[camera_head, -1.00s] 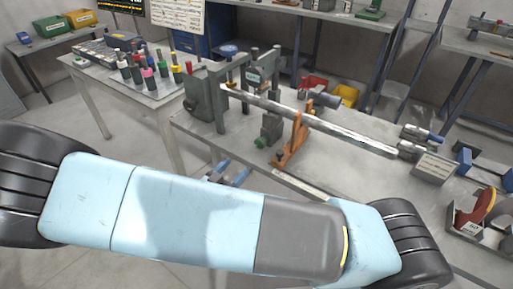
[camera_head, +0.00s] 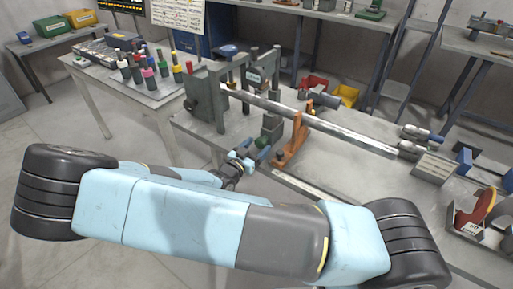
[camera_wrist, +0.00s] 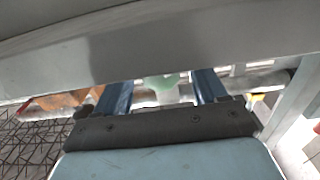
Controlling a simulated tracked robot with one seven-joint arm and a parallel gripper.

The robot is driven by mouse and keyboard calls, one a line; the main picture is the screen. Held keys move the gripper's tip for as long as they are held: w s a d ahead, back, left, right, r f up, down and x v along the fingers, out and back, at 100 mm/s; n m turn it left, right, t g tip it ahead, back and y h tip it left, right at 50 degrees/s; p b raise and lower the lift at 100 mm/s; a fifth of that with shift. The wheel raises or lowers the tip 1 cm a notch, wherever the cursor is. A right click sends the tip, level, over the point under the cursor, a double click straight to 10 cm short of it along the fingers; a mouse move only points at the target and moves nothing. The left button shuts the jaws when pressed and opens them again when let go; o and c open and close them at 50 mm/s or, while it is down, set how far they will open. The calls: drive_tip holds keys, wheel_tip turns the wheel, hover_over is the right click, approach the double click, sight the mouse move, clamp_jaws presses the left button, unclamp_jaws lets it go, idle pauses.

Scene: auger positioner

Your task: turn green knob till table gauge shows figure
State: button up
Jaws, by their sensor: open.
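The green knob (camera_head: 262,143) is low on the front of a dark grey block on the workbench, beside an orange stand. In the wrist view the green knob (camera_wrist: 158,83) shows as a blurred pale green patch between the two blue fingers. My gripper (camera_head: 246,157) is open at the bench's front edge, close to the knob. In the wrist view my gripper (camera_wrist: 164,86) has its fingers either side of the knob; contact cannot be told. A small pale-faced gauge (camera_head: 254,77) sits on the upright frame; its reading is too small to make out.
A long metal auger bar (camera_head: 320,123) lies across the bench above the knob. The orange stand (camera_head: 294,142) is just right of the knob. A grey housing (camera_head: 203,100) stands to the left. A grey edge (camera_wrist: 160,45) crosses the wrist view.

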drive_tip(key=shift+c, duration=0.3)
drive_tip(key=c, duration=1)
drive_tip(key=shift+w, duration=0.1)
drive_tip(key=shift+m, duration=3)
drive_tip(key=o, duration=1.1)
drive_tip(key=shift+c, duration=0.2)
